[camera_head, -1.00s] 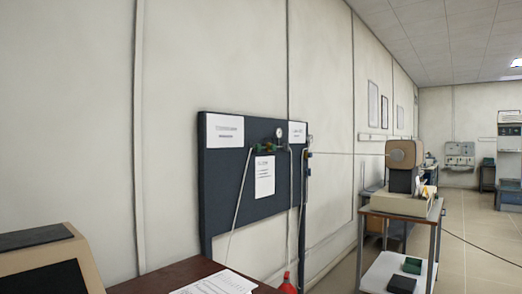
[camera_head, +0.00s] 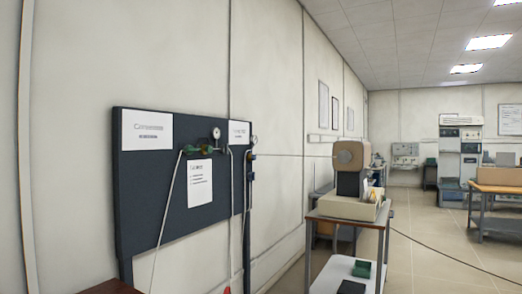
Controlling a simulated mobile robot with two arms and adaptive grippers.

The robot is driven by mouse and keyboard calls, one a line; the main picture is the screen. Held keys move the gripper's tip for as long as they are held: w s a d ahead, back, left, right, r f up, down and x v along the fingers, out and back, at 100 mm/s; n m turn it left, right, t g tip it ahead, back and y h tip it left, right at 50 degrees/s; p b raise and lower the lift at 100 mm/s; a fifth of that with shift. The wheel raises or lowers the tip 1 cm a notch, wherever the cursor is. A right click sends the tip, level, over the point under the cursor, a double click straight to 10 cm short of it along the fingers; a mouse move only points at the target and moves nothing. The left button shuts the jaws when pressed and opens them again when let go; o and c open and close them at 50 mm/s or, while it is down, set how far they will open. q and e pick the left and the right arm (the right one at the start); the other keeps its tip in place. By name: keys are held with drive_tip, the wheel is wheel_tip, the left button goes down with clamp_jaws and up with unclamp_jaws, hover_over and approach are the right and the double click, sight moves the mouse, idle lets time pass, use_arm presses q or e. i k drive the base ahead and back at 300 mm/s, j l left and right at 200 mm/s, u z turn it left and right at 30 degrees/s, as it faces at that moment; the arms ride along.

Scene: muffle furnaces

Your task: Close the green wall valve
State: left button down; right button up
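The green wall valve (camera_head: 190,149) is small and sits near the top of a dark blue panel (camera_head: 140,190) on the left wall. A round pressure gauge (camera_head: 216,133) is just right of and above it. A thin pale pipe (camera_head: 167,205) runs down from beside the valve. The valve is too small to tell its handle's position. Neither of my grippers shows in the head view.
A cart (camera_head: 320,218) with a beige instrument (camera_head: 348,155) stands right of the panel. A cable lies across the floor. Open tiled floor (camera_head: 440,245) lies to the right. A workbench (camera_head: 500,190) stands farther back.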

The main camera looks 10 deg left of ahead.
sight(190, 149)
drive_tip(key=i+l+z, duration=0.3)
drive_tip(key=i, duration=0.55)
drive_tip(key=i+z, duration=0.25)
drive_tip(key=i, duration=0.6)
